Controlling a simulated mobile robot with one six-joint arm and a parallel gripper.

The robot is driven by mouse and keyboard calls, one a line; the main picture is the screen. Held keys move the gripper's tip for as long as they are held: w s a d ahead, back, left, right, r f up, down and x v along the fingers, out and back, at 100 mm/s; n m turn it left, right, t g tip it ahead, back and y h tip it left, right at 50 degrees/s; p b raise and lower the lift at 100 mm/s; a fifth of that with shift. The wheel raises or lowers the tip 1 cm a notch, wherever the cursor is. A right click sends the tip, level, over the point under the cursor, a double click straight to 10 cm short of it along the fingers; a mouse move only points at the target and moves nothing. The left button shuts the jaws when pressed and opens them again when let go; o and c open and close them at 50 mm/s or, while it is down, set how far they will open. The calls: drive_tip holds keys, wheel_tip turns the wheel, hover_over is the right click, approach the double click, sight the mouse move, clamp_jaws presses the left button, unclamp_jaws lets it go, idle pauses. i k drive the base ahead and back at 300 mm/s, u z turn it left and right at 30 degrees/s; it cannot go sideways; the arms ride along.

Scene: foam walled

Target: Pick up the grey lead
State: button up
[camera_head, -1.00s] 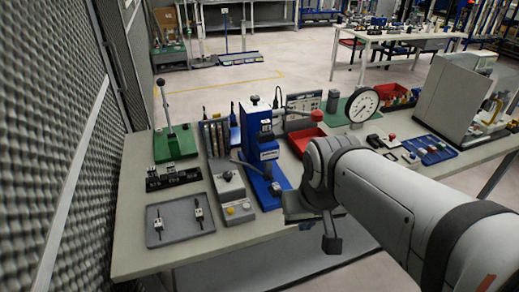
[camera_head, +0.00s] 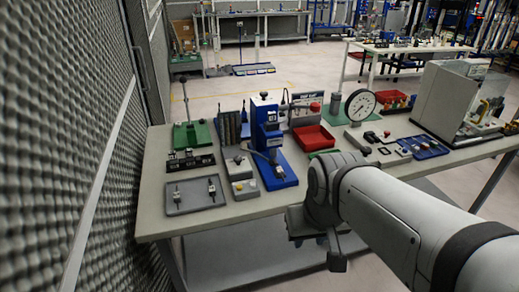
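A thin grey curved piece (camera_head: 256,156) runs beside the blue press (camera_head: 267,130) on the table. It may be the grey lead or a lever of the press; I cannot tell at this size. No other grey lead stands out. My gripper (camera_head: 333,246) hangs in front of the table's near edge, right of the blue press and apart from everything on the table. Its fingers point down and are partly hidden by the wrist, so I cannot see the gap between them.
The table (camera_head: 155,212) carries a grey tray (camera_head: 177,208) with two small parts, a green base with a lever (camera_head: 190,134), a red bin (camera_head: 313,138), a dial gauge (camera_head: 360,105) and a grey machine (camera_head: 452,98).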

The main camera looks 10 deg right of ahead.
sight(280, 172)
drive_tip(key=u, duration=0.4)
drive_tip(key=i, duration=0.75)
drive_tip(key=z, duration=1.25)
